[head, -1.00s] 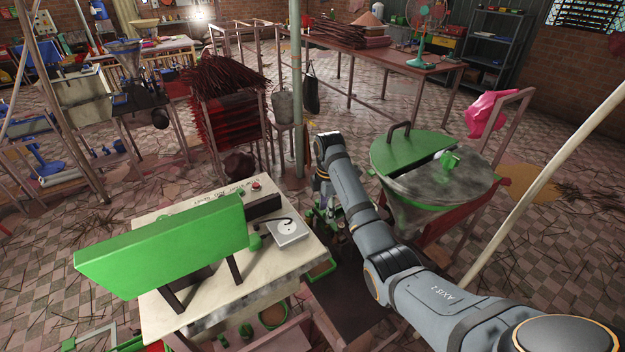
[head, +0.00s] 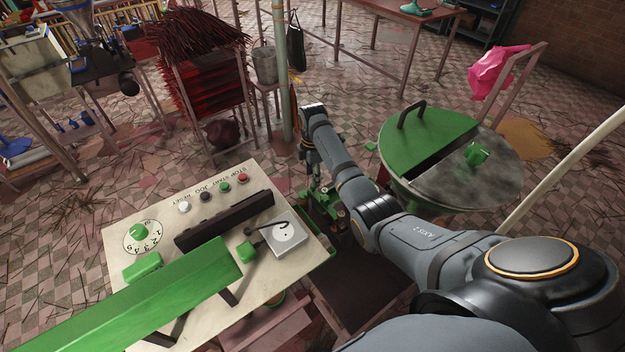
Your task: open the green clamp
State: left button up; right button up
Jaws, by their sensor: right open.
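Green metal parts (head: 325,200), which look like the green clamp, show low beside the right edge of the control table. They are small and partly hidden by my right arm, so I cannot tell the clamp's position or whether it is open. My right gripper (head: 315,182) points down just above these green parts, at the end of the grey arm. Its fingers are small and dark here; they are open, and contact with the clamp cannot be made out. My left gripper is out of view.
The control table (head: 125,238) with buttons, a dial and a long green cover (head: 165,305) stands at left. A round hopper with a green half lid (head: 425,138) stands right of my arm. A pole (head: 283,75) and dark red incense bundles (head: 205,85) stand behind.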

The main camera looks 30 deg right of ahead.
notch_tip(320, 180, down, 3)
jog(key=shift+r, duration=0.1)
jog(key=shift+s+a+f, duration=0.1)
jog(key=shift+f, duration=0.55)
jog(key=shift+c, duration=0.3)
grip_shut()
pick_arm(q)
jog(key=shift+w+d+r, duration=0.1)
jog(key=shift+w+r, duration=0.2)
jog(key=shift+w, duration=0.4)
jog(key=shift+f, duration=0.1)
